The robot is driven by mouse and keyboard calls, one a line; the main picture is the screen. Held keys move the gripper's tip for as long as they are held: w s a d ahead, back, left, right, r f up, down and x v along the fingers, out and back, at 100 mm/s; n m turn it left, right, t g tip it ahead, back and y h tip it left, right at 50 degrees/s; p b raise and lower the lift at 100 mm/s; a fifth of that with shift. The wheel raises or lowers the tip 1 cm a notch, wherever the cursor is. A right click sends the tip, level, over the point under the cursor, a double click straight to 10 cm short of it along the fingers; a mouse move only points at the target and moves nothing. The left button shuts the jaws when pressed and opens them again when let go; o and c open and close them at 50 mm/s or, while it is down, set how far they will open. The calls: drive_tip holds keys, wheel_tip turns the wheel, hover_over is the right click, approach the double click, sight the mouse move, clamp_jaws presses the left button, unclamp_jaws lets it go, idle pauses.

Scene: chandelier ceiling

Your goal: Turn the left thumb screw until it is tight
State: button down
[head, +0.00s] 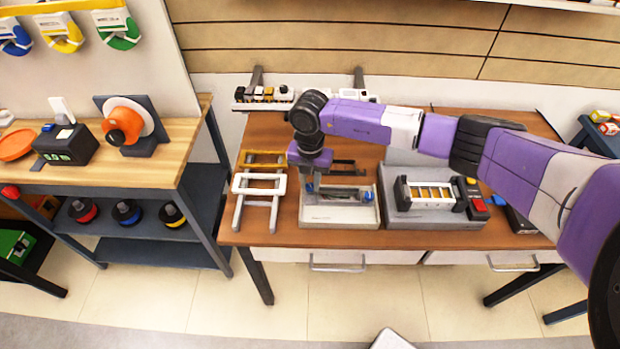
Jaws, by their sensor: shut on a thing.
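A light grey fixture (340,215) with a low tray and a clear or pale raised back stands on the brown table. My gripper (311,184) points straight down at the left end of this fixture and is shut on the left thumb screw, which the fingers mostly hide. A small blue part (367,196), which looks like the matching screw, shows at the fixture's right end, apart from my gripper. The screw's thread and how deep it sits are too small to see.
White and yellow frames (258,185) stand close left of the fixture. A grey machine (430,205) with a red button stands close on its right. A rail with small parts (268,95) runs behind. The wooden bench (165,165) at left holds an orange-and-white reel (126,124).

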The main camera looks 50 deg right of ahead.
sight(310, 185)
drive_tip(key=shift+w+d+r, duration=0.1)
idle(0.4)
drive_tip(key=c, duration=1.2)
unclamp_jaws()
wheel_tip(310, 185, up, 8)
drive_tip(key=shift+f+b, duration=0.15)
drive_tip(key=shift+b, duration=0.55)
